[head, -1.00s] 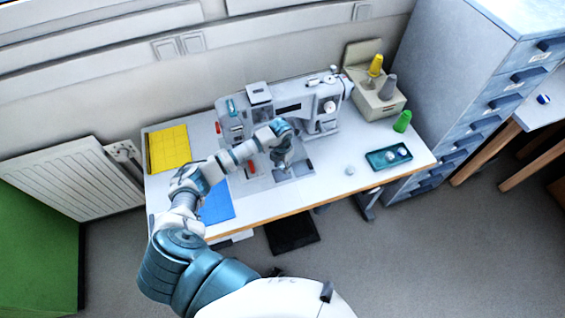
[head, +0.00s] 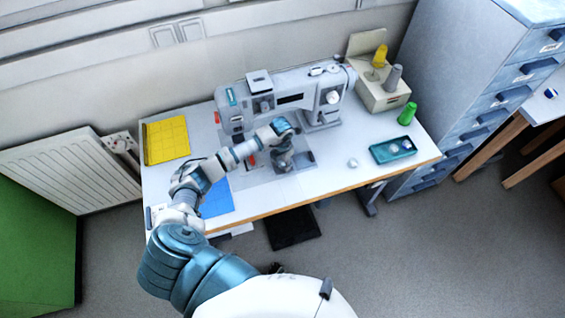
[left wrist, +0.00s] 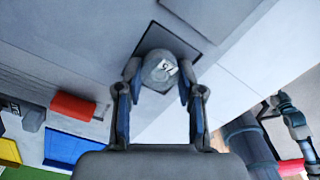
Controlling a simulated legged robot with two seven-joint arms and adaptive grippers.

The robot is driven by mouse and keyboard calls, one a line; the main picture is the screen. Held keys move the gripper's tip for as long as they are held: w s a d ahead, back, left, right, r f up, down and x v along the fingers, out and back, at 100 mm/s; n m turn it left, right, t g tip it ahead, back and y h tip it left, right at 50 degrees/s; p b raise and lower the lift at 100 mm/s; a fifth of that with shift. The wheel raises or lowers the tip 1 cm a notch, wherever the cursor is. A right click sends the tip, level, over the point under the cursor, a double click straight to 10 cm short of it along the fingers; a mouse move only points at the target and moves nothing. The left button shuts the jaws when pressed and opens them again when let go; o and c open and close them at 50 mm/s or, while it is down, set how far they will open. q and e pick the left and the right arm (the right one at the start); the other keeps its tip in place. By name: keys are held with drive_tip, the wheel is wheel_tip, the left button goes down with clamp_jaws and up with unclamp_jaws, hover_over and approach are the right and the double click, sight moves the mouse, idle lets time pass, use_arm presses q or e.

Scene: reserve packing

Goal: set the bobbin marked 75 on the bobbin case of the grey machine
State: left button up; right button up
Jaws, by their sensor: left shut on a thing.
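My left gripper (head: 284,166) is over the front of the grey machine (head: 285,96) in the head view. In the left wrist view the left gripper (left wrist: 157,92) is shut on a pale grey round bobbin (left wrist: 158,70) whose top mark reads 75. Behind the bobbin lies a dark-edged square recess (left wrist: 183,44) in the machine's bed. The bobbin covers part of this recess, and I cannot tell whether they touch. The bobbin case itself cannot be made out. My right gripper is not in view.
A teal tray (head: 377,154) with bobbins stands at the right of the table (head: 330,185). A loose pale bobbin (head: 352,163) lies beside it.

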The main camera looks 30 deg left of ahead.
use_arm(q)
drive_tip(key=o, duration=1)
drive_tip(key=shift+a, duration=0.1)
wheel_tip(320, 180, up, 19)
drive_tip(key=p, duration=0.5)
drive_tip(key=shift+a+f, duration=0.1)
drive_tip(key=shift+f, duration=0.05)
